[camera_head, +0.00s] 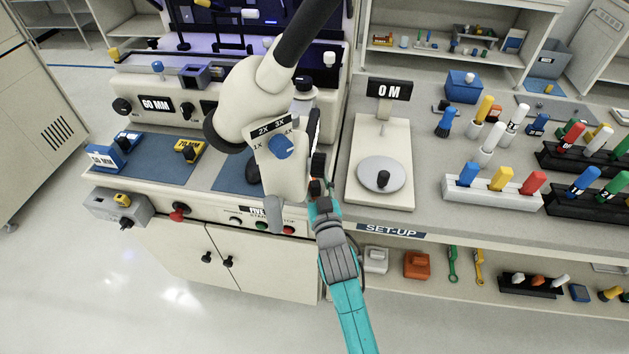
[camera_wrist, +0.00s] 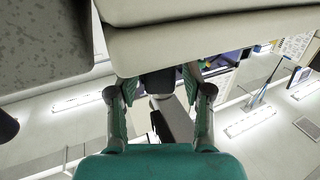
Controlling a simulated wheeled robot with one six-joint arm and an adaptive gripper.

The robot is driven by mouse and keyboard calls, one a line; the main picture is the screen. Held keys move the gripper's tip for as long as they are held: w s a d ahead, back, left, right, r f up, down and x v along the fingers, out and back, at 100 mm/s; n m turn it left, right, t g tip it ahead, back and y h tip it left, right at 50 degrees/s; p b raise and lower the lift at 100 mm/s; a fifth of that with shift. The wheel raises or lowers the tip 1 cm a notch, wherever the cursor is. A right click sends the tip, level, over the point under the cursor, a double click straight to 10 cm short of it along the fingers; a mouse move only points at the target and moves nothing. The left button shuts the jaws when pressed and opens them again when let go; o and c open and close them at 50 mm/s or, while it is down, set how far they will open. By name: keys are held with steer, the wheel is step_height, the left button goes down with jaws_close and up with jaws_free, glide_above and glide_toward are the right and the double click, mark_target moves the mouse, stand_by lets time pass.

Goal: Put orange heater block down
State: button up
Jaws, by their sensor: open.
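An orange block (camera_head: 417,265), which looks like the orange heater block, sits on the shelf under the set-up bench, beside a white block (camera_head: 375,260). My gripper (camera_head: 317,172) is up at the right side of the bonder's white microscope-like head (camera_head: 280,165), well above and left of the orange block. In the wrist view my gripper (camera_wrist: 161,88) has its two fingers spread apart. A dark part (camera_wrist: 160,82) of the machine shows between or behind the fingers; I cannot tell if they touch it. The fingertips are partly hidden in the head view.
The bonder's cream body fills the top of the wrist view, close to my fingers. The bench top (camera_head: 425,215) holds a scale (camera_head: 381,175), tool racks (camera_head: 490,195) and a blue box (camera_head: 463,87). Green and yellow tools (camera_head: 479,266) hang right of the orange block.

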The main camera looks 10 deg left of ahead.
steer(key=v, duration=1.1)
steer(key=shift+s, duration=0.2)
steer(key=s+d+f+h, duration=0.1)
steer(key=s+d+f, duration=0.2)
steer(key=s+d, duration=0.25)
steer(key=s+d+f+m+h, duration=0.1)
steer(key=s+d+f, duration=0.1)
steer(key=s+d, duration=0.3)
steer(key=s+d+f+h, duration=0.1)
steer(key=s+d+f, duration=0.25)
steer(key=s, duration=0.35)
steer(key=s+d+r+m+h, duration=0.1)
steer(key=s+d+r, duration=0.1)
steer(key=s, duration=0.5)
steer(key=s+d+r+m+g+h, duration=0.1)
steer(key=s+d+r, duration=0.1)
steer(key=s, duration=0.5)
steer(key=s+d+r+h, duration=0.1)
steer(key=s+d+r, duration=0.1)
steer(key=s+d, duration=0.2)
steer(key=s, duration=0.3)
steer(key=shift+m+g, duration=0.4)
steer(key=shift+o, duration=0.6)
steer(key=shift+s+d+r, duration=0.1)
steer(key=shift+s+r, duration=0.3)
steer(key=shift+s, duration=0.05)
